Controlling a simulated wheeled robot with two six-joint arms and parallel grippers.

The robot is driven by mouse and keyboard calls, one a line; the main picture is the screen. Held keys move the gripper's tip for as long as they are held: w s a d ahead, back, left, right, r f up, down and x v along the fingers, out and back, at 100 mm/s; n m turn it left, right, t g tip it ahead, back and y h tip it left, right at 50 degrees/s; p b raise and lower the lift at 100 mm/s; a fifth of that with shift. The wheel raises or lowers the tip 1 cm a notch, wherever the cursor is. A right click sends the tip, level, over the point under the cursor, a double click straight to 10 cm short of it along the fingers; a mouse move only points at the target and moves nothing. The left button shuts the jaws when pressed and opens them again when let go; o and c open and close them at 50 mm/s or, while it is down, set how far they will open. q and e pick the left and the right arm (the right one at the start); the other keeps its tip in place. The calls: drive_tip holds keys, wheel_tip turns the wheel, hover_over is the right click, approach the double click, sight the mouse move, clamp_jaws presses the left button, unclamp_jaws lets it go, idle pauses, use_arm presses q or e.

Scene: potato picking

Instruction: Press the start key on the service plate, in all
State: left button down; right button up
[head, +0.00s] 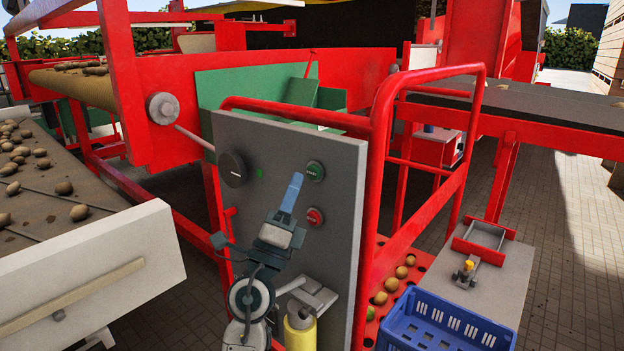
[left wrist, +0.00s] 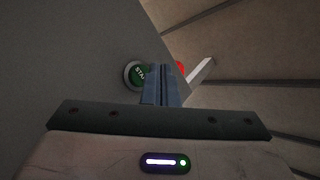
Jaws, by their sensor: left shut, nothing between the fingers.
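The grey service plate (head: 262,178) stands upright in front of me. The green start key (head: 315,171) is near its upper right, and a red key (head: 314,216) sits below it. My left gripper (head: 296,178) is shut and empty, its blue fingers just left of the start key in the head view. In the left wrist view the fingertips (left wrist: 162,66) are close beside the start key (left wrist: 135,75) and cover its edge. I cannot tell whether they touch it. My right gripper is not in view.
A black round knob (head: 232,168) is on the plate's left. A red tubular rail (head: 382,130) frames the plate's right side. A blue crate (head: 445,322) stands at lower right, and a potato conveyor (head: 95,285) is at left.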

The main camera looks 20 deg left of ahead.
use_arm(q)
drive_tip(key=shift+w+d, duration=0.25)
drive_tip(key=shift+w, duration=0.3)
drive_tip(key=shift+w, duration=0.1)
idle(1.7)
drive_tip(key=shift+w+d, duration=0.2)
drive_tip(key=shift+w, duration=0.05)
drive_tip(key=shift+w+d, duration=0.15)
drive_tip(key=shift+w, duration=0.2)
idle(0.7)
drive_tip(key=shift+s, duration=0.1)
drive_tip(key=shift+s+a, duration=0.35)
drive_tip(key=shift+s, duration=0.3)
drive_tip(key=shift+p, duration=0.35)
